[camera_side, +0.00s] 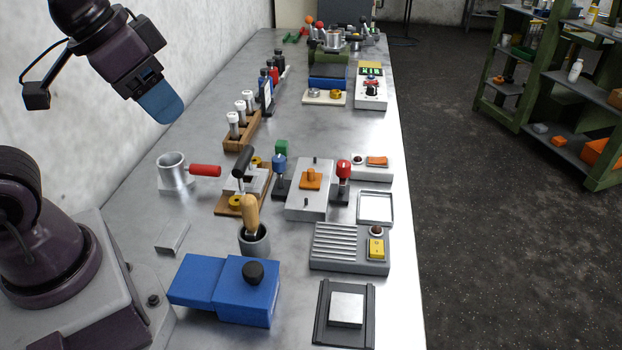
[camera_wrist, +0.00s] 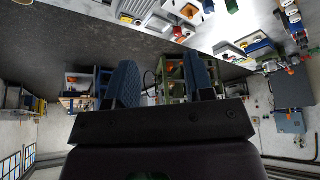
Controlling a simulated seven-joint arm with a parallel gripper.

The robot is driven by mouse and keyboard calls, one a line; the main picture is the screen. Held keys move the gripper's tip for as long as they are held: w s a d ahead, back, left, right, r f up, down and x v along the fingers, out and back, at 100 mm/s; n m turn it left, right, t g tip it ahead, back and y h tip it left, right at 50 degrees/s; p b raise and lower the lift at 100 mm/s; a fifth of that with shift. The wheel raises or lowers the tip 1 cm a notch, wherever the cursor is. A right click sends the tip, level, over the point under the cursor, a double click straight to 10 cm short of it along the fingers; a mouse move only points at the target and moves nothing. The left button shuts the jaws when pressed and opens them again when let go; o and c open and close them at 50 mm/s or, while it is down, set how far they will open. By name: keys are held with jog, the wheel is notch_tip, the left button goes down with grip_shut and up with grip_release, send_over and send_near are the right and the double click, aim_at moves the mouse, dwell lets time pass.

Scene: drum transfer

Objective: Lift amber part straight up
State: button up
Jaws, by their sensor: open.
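My gripper (camera_side: 160,102) is raised at the upper left in the side view, above the bench and well away from the objects on it. In the wrist view its two blue fingers stand apart with nothing between them, so my gripper (camera_wrist: 160,80) is open and empty. An orange-amber part (camera_side: 311,179) with a short upright stub sits on a pale grey block (camera_side: 299,205) in the middle of the bench. Two smaller amber-yellow pieces show left of it, one at the front (camera_side: 236,201) of a wooden base and one behind (camera_side: 256,161). I cannot tell which is meant.
A red-knobbed lever (camera_side: 343,181) and a blue-knobbed lever (camera_side: 279,172) flank the grey block. A metal cup with a red handle (camera_side: 175,171), a vial rack (camera_side: 240,130) and a blue box (camera_side: 226,288) stand around. A wall bounds the left; the bench's right edge is open.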

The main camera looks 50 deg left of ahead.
jog(key=w+f+n+g, duration=0.2)
jog(key=w+f+g, duration=0.3)
jog(key=w, duration=0.5)
jog(key=n+y, duration=0.5)
jog(key=n, duration=0.9)
send_near(311, 170)
jog(key=shift+t, duration=0.4)
jog(key=f, duration=0.2)
jog(key=a+f, duration=0.1)
jog(key=f, duration=0.1)
jog(key=shift+s, duration=0.35)
jog(key=shift+a+x, duration=0.15)
jog(key=shift+x, duration=1.25)
jog(key=shift+a+x, duration=0.15)
jog(key=shift+x, duration=1.2)
jog(key=shift+w+r, duration=0.15)
jog(key=shift+c, duration=0.5)
grip_shut()
